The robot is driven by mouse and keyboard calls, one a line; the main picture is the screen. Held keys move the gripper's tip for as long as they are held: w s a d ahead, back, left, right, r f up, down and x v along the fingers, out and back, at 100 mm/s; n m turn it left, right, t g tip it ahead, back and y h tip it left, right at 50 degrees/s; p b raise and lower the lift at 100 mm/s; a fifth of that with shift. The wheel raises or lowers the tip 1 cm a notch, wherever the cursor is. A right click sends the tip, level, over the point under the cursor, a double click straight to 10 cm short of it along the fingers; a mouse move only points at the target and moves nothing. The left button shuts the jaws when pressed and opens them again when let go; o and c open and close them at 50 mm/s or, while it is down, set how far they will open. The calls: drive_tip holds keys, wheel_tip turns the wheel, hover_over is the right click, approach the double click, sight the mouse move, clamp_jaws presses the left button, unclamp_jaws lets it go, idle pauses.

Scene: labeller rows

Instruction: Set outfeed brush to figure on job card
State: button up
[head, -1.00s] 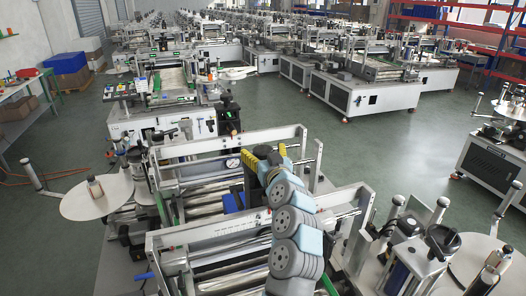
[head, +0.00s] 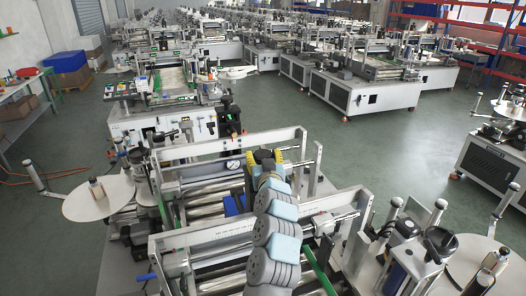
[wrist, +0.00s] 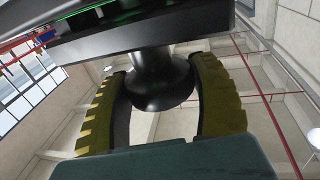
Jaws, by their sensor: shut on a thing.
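In the wrist view my gripper (wrist: 157,78) has its two yellow-padded fingers on either side of a round black knob (wrist: 158,88). It is shut on this knob, which hangs on a short neck from a dark housing (wrist: 130,38) with green lit strips. In the head view my gripper (head: 264,158) is at the far frame of the nearest labeller (head: 190,240), and the arm hides much of what it holds. I cannot make out the outfeed brush, its scale or the job card's figure.
Metal crossbars and uprights stand close around the arm. White reel discs (head: 98,198) flank the machine. Green floor (head: 395,145) is open beyond it to the right.

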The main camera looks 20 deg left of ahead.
drive_tip(key=shift+r+m+t+h+p, duration=0.1)
drive_tip(key=shift+m+t+h+p, duration=0.55)
drive_tip(key=shift+h+p, duration=0.75)
drive_tip(key=shift+y, duration=0.3)
drive_tip(key=o, duration=1.2)
drive_tip(key=shift+d, duration=0.1)
drive_tip(key=shift+s, duration=0.2)
drive_tip(key=shift+v, duration=5.85)
